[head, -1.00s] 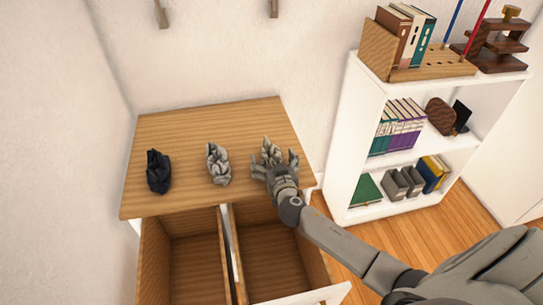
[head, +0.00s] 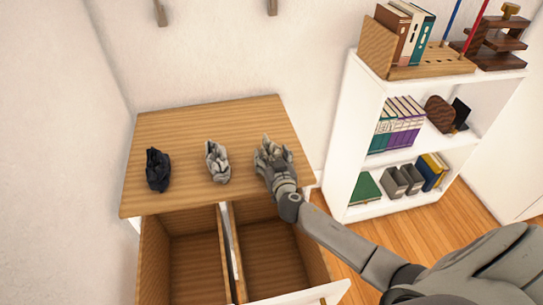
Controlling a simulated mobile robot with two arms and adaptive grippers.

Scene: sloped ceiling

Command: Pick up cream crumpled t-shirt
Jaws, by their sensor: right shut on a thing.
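The cream crumpled t-shirt (head: 266,144) is at the right part of the wooden dresser top (head: 205,120). Only its upper part shows past my fingers. My right gripper (head: 271,157) comes in from the lower right and is shut on the t-shirt, at the level of the dresser top or just above it; I cannot tell if the cloth still touches the wood. My left gripper is not in view.
A grey crumpled cloth (head: 217,162) lies left of my right gripper, and a dark navy one (head: 158,169) lies farther left. Below, an open drawer (head: 268,262) with a divider sticks out. A white bookshelf (head: 345,150) stands to the right.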

